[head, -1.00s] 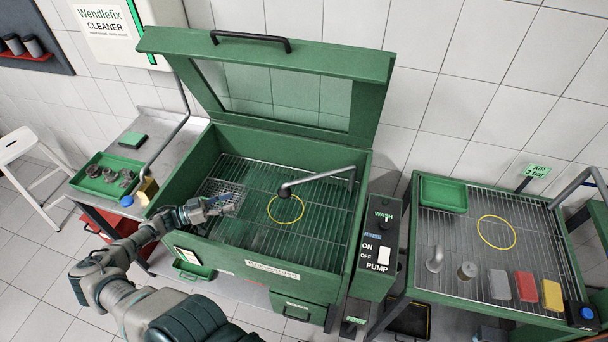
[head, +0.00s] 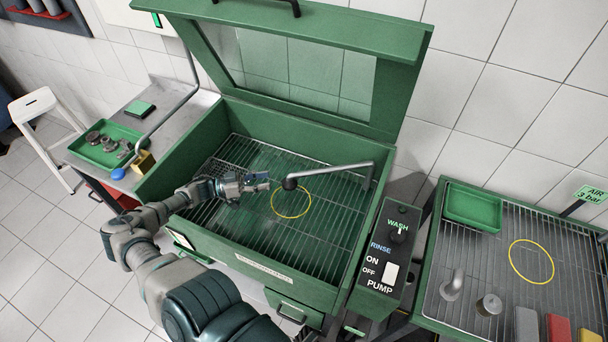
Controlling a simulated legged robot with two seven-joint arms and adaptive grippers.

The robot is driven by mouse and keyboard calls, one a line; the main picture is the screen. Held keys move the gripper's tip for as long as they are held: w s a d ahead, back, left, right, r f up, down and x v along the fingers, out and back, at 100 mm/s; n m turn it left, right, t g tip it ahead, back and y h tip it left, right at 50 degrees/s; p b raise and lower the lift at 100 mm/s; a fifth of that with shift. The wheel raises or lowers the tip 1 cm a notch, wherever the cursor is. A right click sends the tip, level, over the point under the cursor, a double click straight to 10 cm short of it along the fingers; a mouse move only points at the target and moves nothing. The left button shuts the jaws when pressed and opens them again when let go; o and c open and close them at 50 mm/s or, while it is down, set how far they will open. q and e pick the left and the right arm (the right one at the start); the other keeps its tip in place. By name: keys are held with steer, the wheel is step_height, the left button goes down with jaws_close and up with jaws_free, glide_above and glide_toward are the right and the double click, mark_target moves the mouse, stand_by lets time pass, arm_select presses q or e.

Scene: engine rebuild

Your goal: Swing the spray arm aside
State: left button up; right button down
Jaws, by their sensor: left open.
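The spray arm (head: 335,169) is a grey tube inside the green wash cabinet (head: 257,268). It runs from an upright at the right side of the basin to a dark round nozzle head (head: 290,184) near the middle. The nozzle hangs above a yellow ring (head: 291,202) on the wire grate. My left gripper (head: 262,182) is over the grate, just left of the nozzle, open, with a small gap that seems to remain between them. My right gripper is not in view.
The cabinet's lid (head: 290,50) stands open at the back. A control box (head: 382,262) with wash, rinse and pump switches is at the right. A draining table (head: 435,305) holds parts and blocks. A green parts tray (head: 108,146) is at the left. The grate's right side is clear.

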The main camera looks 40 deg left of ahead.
mark_target(296, 175)
arm_select(q)
steer(key=b+x, duration=0.2)
steer(key=x, duration=1.1)
steer(key=shift+w+f, duration=0.15)
steer(key=shift+w+d, duration=0.2)
steer(key=shift+w, duration=0.05)
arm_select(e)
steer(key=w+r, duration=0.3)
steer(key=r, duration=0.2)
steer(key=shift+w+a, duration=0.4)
arm_select(q)
steer(key=shift+a, duration=0.1)
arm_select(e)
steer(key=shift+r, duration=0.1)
arm_select(q)
steer(key=shift+a, duration=0.15)
steer(key=c, duration=0.7)
steer(key=shift+s, duration=0.1)
jaws_close()
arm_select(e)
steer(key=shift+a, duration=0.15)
